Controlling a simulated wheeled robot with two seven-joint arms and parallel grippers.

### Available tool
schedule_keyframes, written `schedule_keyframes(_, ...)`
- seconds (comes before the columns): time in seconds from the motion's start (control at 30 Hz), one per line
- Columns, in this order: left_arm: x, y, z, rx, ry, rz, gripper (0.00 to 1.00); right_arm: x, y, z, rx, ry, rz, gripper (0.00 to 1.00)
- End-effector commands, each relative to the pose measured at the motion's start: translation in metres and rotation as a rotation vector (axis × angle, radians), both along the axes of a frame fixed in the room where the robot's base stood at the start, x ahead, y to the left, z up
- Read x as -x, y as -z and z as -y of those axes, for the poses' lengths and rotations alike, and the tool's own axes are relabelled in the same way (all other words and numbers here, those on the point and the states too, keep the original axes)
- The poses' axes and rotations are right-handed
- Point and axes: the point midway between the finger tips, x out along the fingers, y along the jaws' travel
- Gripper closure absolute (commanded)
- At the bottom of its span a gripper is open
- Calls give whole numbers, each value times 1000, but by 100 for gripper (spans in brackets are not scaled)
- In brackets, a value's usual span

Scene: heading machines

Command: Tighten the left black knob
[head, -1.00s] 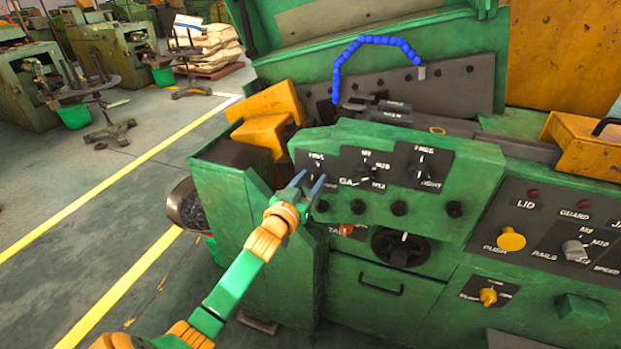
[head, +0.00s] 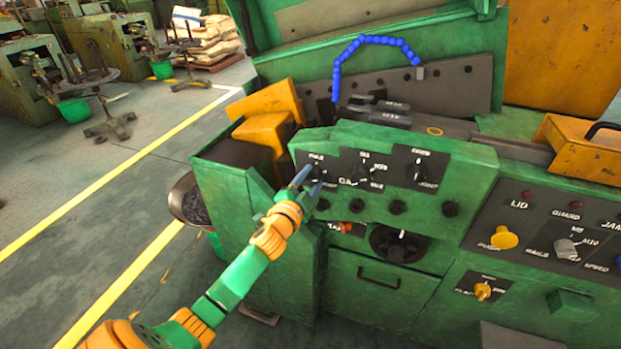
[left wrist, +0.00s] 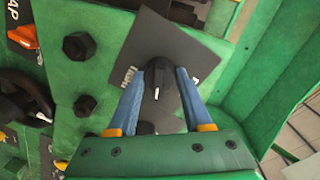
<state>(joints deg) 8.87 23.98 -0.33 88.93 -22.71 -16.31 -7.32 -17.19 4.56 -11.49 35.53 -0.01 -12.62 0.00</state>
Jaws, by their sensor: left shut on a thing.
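The left black knob (left wrist: 157,80) sits on a dark plate (left wrist: 175,45) on the green machine front, with a white pointer mark. My left gripper (left wrist: 158,85) has its two blue fingers on either side of the knob and is shut on it. In the head view my left gripper (head: 307,181) reaches the leftmost plate and its fingers partly hide the knob. Two more black knobs, the middle one (head: 362,174) and the right one (head: 416,172), stand to its right. My right gripper is not in view.
Several black bolts, one of them here (head: 396,207), line the panel below the knobs. A black handwheel (head: 398,245) and an orange switch (head: 346,227) are lower down. A yellow button (head: 504,237) is on the right panel. A bowl (head: 188,200) stands left of the machine. Open floor lies further left.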

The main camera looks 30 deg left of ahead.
Motion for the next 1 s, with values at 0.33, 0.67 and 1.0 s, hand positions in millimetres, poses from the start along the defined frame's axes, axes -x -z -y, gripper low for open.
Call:
schedule_keyframes(0.33,0,2,1,-317,1,-82,100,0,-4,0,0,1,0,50)
schedule_keyframes(0.67,0,3,2,-602,2,-150,100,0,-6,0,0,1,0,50)
schedule_keyframes(1.0,0,4,2,-803,4,-201,100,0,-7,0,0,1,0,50)
